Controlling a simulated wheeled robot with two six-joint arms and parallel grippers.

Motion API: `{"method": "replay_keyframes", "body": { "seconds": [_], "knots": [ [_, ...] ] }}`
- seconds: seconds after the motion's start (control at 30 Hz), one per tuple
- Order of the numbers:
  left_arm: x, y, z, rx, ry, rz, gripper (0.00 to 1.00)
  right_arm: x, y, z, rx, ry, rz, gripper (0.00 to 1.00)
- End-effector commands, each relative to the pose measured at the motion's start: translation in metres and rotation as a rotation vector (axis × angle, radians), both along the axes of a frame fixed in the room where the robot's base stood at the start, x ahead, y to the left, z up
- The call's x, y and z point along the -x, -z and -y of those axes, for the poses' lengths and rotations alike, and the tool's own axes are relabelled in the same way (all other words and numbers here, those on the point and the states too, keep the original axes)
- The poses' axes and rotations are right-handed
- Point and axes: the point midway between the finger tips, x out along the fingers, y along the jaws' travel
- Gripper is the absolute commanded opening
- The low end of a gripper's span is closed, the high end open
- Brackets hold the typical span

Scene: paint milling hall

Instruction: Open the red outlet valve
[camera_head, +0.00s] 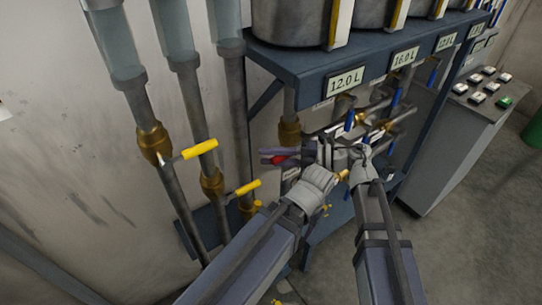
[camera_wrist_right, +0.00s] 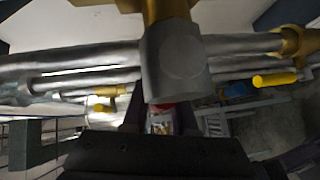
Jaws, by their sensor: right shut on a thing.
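The red valve handle (camera_head: 278,160) shows as a small patch low on the pipework under the blue shelf, mostly hidden by my fingers. My right gripper (camera_head: 272,156) reaches leftward across the pipes and is shut on the red handle. In the right wrist view, a little red of the handle (camera_wrist_right: 163,106) shows between the dark fingers, below a grey pipe end. My left arm's wrist is in front of the pipes, close to the right wrist. Its fingers cannot be made out clearly.
Yellow-handled valves (camera_head: 200,149) sit on the vertical pipes at left. Blue-handled valves (camera_head: 349,121) are close on the right. The blue shelf (camera_head: 290,62) with steel tanks stands above. A grey control cabinet (camera_head: 455,135) stands at right, with open floor before it.

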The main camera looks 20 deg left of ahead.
Motion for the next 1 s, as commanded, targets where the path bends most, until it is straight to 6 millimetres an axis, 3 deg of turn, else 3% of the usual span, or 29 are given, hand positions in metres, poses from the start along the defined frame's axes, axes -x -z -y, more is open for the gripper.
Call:
{"method": "replay_keyframes", "body": {
  "seconds": [0.57,1.0],
  "knots": [
    [0.0,0.004,0.0,0.0,0.0,0.0,0.56,0.0,-0.002,0.0,-0.024,0.0,-0.032,0.0],
    [0.0,0.024,0.0,0.0,0.0,0.0,0.56,-0.003,-0.03,0.003,-0.21,-0.001,-0.27,0.0]
  ]
}}
